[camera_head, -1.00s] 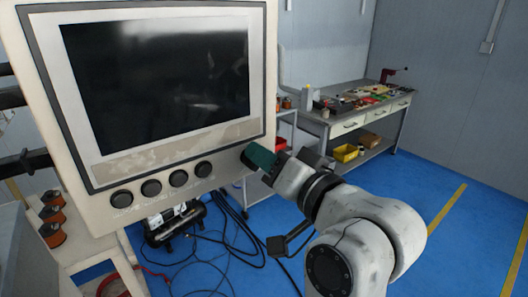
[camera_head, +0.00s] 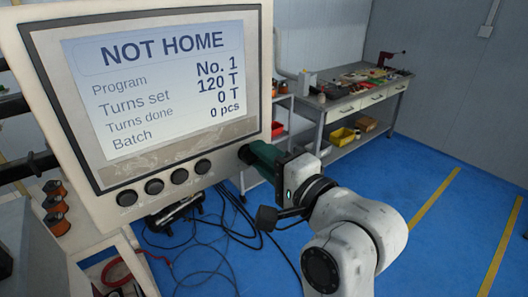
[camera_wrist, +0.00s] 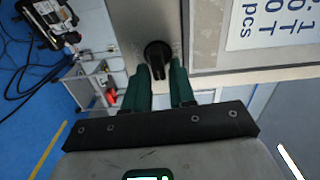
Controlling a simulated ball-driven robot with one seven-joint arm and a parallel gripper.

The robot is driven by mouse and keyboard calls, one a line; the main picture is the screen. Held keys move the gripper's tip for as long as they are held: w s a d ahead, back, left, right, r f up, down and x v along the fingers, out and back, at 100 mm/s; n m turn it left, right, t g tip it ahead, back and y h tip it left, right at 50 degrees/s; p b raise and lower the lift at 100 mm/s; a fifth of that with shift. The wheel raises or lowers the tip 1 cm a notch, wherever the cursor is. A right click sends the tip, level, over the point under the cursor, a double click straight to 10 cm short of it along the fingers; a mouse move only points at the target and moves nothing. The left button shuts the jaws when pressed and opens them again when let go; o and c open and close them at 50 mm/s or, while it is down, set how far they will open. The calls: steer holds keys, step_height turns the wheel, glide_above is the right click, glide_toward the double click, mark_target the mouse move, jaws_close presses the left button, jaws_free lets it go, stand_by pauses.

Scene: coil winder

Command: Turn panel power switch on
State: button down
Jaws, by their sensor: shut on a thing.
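The panel (camera_head: 245,80) stands at the left with its screen (camera_head: 165,85) lit. The screen reads NOT HOME, Program No. 1, Turns set 120 T, Turns done 0 T, Batch 0 pcs. The black power switch knob (camera_wrist: 157,54) sits at the panel's lower right corner; in the head view, my gripper mostly covers it. My gripper (camera_head: 255,154) has its green fingers at that corner. In the wrist view, the two fingers of my gripper (camera_wrist: 159,73) lie either side of the knob and are shut on it.
Several black buttons (camera_head: 154,187) line the panel's lower edge, left of the knob. A workbench (camera_head: 350,100) with tools and bins stands behind. Cables (camera_head: 225,225) lie on the blue floor (camera_head: 430,175) below the panel. The floor at the right is clear.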

steer(key=shift+d+f+m, duration=0.1)
steer(key=shift+m, duration=0.3)
steer(key=c, duration=1.1)
jaws_free()
steer(key=shift+c, duration=0.2)
steer(key=p+v, duration=0.2)
steer(key=v, duration=0.8)
steer(key=shift+s+d+p, duration=0.2)
steer(key=shift+s+p, duration=0.1)
steer(key=shift+p, duration=0.05)
steer(key=shift+f, duration=0.1)
